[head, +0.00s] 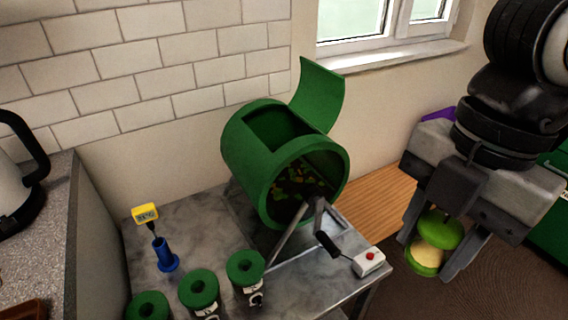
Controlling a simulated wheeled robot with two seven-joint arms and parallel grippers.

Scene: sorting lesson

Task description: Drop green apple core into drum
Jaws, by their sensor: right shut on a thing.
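The green apple core (440,232) has green ends and a pale yellow middle. My right gripper (431,256) is shut on it, with a finger on either side, and holds it in the air at the right. The green drum (235,150) lies on its side on a stand on the grey table, left of my right gripper. Its top hatch is open, with the curved lid (320,95) raised. Bits of scraps show through its front end. My left gripper is not in view.
A crank handle (327,243) and a white box with a red button (368,261) are in front of the drum. A green bin (553,212) is partly hidden at far right.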

